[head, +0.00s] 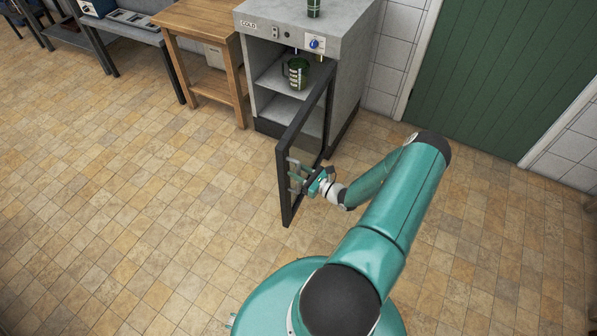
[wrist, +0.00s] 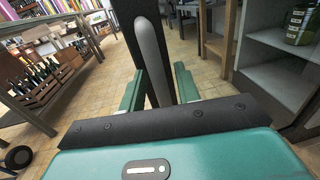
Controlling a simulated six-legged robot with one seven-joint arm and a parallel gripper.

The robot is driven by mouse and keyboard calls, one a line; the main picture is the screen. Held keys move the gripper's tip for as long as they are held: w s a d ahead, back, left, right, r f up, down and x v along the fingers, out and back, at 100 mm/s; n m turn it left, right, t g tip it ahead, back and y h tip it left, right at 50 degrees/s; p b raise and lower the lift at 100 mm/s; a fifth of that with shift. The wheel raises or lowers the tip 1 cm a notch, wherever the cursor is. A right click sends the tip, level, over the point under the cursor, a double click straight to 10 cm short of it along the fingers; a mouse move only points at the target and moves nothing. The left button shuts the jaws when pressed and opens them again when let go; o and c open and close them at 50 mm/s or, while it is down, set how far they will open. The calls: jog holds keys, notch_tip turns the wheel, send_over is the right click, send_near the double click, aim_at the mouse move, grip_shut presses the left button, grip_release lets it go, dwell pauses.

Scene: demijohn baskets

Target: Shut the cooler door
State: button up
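The cooler (head: 349,70) is a grey cabinet marked COLD, with its front uncovered. Its black-framed door (head: 284,185) stands swung wide open, out from the right side of the cabinet. A grey bar handle (wrist: 152,60) stands in front of the dark door edge in the wrist view. My gripper (head: 304,177) is at the outer part of the door. In the wrist view my gripper (wrist: 160,88) has its teal fingers apart, one on each side of the handle. Contact cannot be told.
A green jug (head: 298,72) stands on the cooler's upper shelf. A dark green container (head: 314,8) stands on its top. A wooden table (head: 204,20) is left of the cooler. A green door (head: 510,75) is at the right. The tiled floor left of the door is clear.

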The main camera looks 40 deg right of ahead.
grip_shut()
jog(key=shift+w, duration=0.15)
